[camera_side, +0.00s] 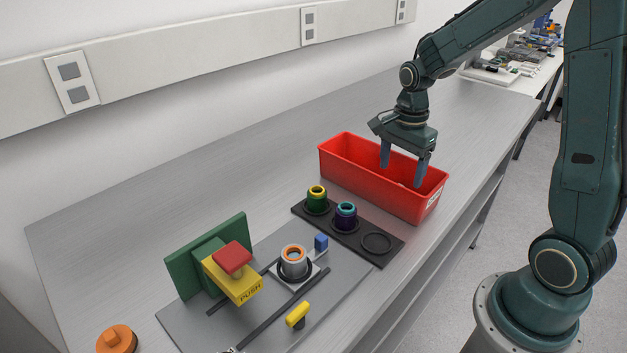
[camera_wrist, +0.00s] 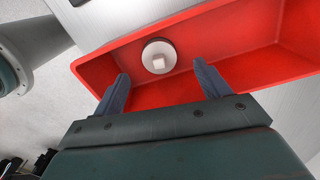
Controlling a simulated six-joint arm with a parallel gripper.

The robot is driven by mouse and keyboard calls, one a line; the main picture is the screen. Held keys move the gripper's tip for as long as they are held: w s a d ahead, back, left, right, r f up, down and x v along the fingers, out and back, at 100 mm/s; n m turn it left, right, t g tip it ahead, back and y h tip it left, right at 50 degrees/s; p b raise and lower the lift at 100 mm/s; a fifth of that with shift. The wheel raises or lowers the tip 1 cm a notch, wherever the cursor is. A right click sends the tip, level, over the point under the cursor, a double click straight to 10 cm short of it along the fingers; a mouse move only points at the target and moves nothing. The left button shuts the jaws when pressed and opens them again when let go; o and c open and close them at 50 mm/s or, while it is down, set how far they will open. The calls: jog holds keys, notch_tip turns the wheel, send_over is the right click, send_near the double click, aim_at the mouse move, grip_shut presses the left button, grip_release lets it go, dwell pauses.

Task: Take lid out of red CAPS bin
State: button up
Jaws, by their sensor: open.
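The red CAPS bin (camera_side: 350,178) stands on the bench at the right, with a white label on its short end. In the wrist view its red wall (camera_wrist: 90,70) surrounds a pale round lid (camera_wrist: 159,56) with a small square knob, lying on the bin floor. In the side view the lid is mostly hidden by the bin wall and my fingers. My gripper (camera_side: 404,172) is above the bin, fingers pointing down. In the wrist view my gripper (camera_wrist: 160,82) is open, and the lid appears between and just beyond the two fingertips, not held.
A black tray (camera_side: 392,256) in front of the bin holds two dark, coloured-rim cylinders (camera_side: 316,205) and an empty ring seat. Left of it is a grey plate with a silver cylinder (camera_side: 294,263), a yellow PUSH block (camera_side: 240,285) and a green panel (camera_side: 180,272). Bench behind is clear.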

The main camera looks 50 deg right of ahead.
jog(key=shift+f, duration=0.35)
jog(key=shift+s+f, duration=0.15)
jog(key=shift+f, duration=2.45)
jog(key=c, duration=1)
